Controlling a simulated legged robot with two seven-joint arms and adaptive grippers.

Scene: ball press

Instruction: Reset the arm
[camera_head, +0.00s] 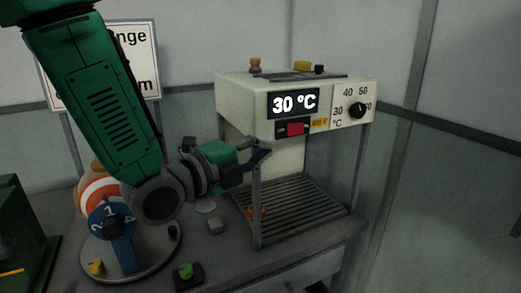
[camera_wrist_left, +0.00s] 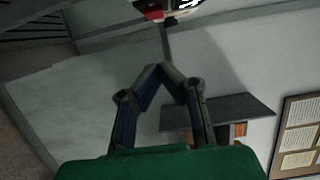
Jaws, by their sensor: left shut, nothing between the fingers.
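My left gripper (camera_head: 264,152) reaches in on a green arm from the upper left. Its fingertips are together and hold nothing. It is in front of the cream machine (camera_head: 246,125), close to its front left post, below the display (camera_head: 293,103) reading 30 °C and the red switch (camera_head: 295,129). I cannot tell if it touches the machine. In the left wrist view the two blue-grey fingers (camera_wrist_left: 160,70) meet at their tips, with the red switch upside down at the top edge. The black dial (camera_head: 357,110) is at the machine's right. My right gripper is not in view.
A round stand with a blue numbered dial (camera_head: 112,225) and an orange-and-white ball (camera_head: 97,190) is at the left, partly behind my arm. A green button (camera_head: 186,271) is on the front table. A sign (camera_head: 146,50) stands behind. The machine's slatted bed (camera_head: 310,208) is mostly bare.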

